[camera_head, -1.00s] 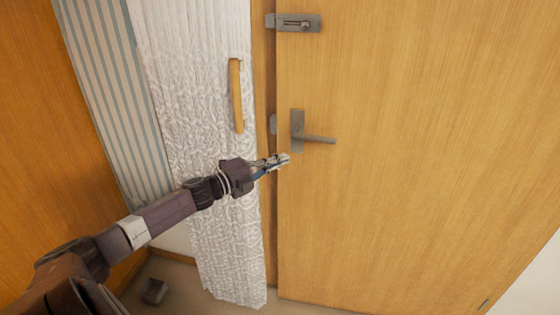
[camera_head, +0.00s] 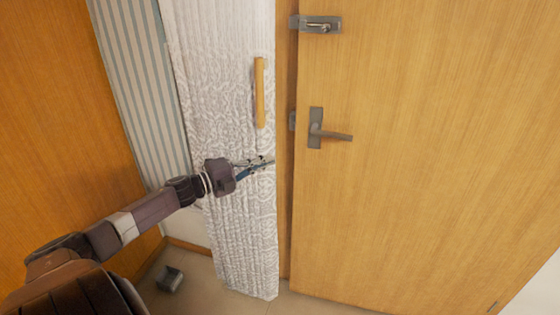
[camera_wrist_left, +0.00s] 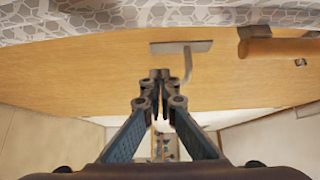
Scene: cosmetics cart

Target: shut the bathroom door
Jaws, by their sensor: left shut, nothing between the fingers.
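A tall light-wood door (camera_head: 430,150) with a grey lever handle (camera_head: 330,134) fills the right of the head view. Left of it stands a white patterned panel (camera_head: 222,90) with an upright wooden pull (camera_head: 260,92). Which of the two is the bathroom door is not certain. My left gripper (camera_head: 272,162) is shut and empty, in front of the panel's right edge, below the pull and left of the lever. In the left wrist view its fingertips (camera_wrist_left: 160,76) meet below the lever (camera_wrist_left: 184,56); contact with any surface cannot be told. My right gripper is not in view.
A grey bolt latch (camera_head: 320,25) sits at the top left of the wood door. A striped wall (camera_head: 148,90) and an orange wood surface (camera_head: 55,110) stand at the left. A small dark object (camera_head: 169,280) lies on the floor below my left arm.

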